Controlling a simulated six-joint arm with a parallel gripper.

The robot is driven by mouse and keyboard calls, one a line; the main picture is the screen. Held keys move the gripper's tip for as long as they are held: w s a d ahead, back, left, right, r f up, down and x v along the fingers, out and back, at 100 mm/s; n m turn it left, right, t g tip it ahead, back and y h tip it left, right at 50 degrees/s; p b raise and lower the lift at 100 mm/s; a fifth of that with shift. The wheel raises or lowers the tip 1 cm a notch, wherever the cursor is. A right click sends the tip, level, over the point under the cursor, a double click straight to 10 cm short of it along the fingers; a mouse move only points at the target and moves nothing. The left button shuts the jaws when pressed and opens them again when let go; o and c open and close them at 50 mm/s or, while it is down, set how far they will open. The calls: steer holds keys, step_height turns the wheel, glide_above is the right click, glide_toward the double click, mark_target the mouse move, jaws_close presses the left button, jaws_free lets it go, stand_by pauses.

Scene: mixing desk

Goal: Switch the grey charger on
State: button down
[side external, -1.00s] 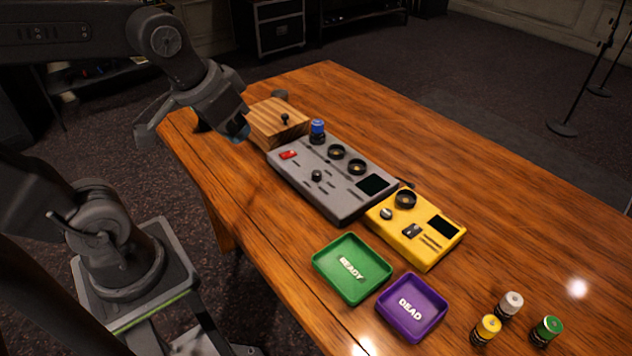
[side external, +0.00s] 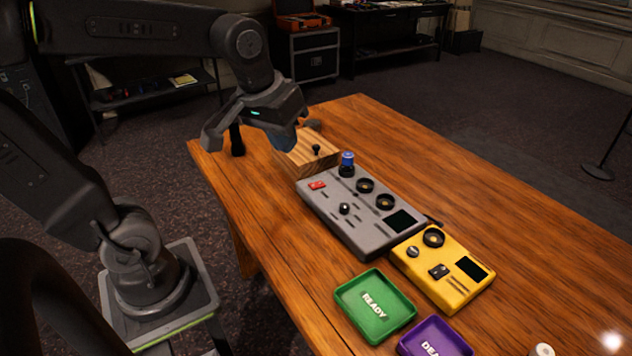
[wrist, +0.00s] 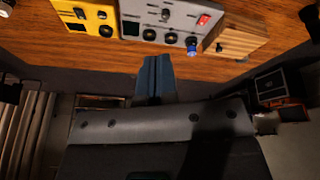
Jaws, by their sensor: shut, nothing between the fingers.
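The grey charger (side external: 375,236) lies on the wooden table with a red switch (side external: 317,185), a black knob (side external: 344,208), and a dark screen (side external: 402,221). A blue-topped battery (side external: 347,160) stands upright at its far end, beside two empty-looking round sockets. My gripper (side external: 284,141) is shut and empty, at the near-left side of the wooden block and apart from the charger. In the wrist view the shut fingers (wrist: 156,75) show below the charger (wrist: 150,17), with the red switch (wrist: 204,20) to their upper right. The switch's exact position is too small to tell.
A wooden block (side external: 303,157) with a small black lever (side external: 316,149) adjoins the charger's far end. A yellow charger (side external: 440,285) adjoins the near end. Green (side external: 346,303) and purple (side external: 408,347) trays lie in front.

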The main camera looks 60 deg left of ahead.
steer(key=w+a+f+n+g, duration=0.3)
steer(key=w+a+n, duration=0.4)
steer(key=w, duration=0.4)
steer(key=n+g, duration=0.2)
steer(key=n, duration=0.4)
glide_above(311, 186)
steer(key=w, duration=0.2)
step_height(311, 186, down, 7)
steer(key=shift+w+a+f+n+h, duration=0.15)
steer(key=shift+f+n+h, duration=0.15)
steer(key=shift+f, duration=0.25)
steer(key=f, duration=0.4)
steer(key=s+f, duration=0.1)
steer(key=f, duration=0.9)
steer(key=shift+s, duration=0.35)
steer(key=shift+s+f, duration=0.15)
steer(key=shift+f, duration=0.1)
